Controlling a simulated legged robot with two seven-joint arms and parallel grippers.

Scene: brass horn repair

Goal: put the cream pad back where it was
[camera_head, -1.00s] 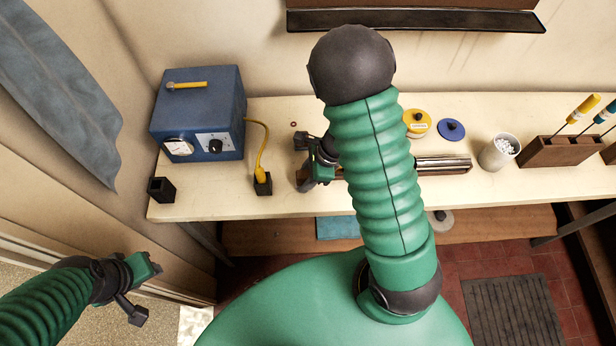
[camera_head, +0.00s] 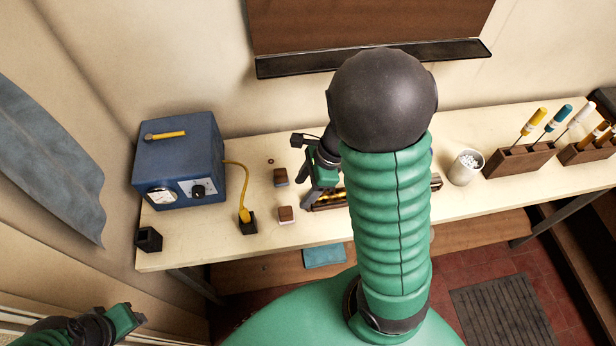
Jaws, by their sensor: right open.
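I cannot make out a cream pad for certain. Two small brown blocks stand on the pale bench (camera_head: 480,203): one with a greyish lower edge (camera_head: 280,176), the other with a paler lower part (camera_head: 286,215). A tiny brown ring (camera_head: 270,161) lies behind them. My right gripper (camera_head: 304,170) is open just right of the blocks, with nothing seen between its fingers. My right arm hides much of the bench's middle. My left gripper (camera_head: 124,321) is low at the left, away from the bench; its jaw opening is unclear.
A blue box with a dial (camera_head: 180,160) and a yellow-handled tool with a cord in a black holder (camera_head: 246,217) stand left. A black cup (camera_head: 149,239) sits at the left edge. A white cup (camera_head: 465,168) and tool racks (camera_head: 518,160) stand right. A dark-edged board hangs above.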

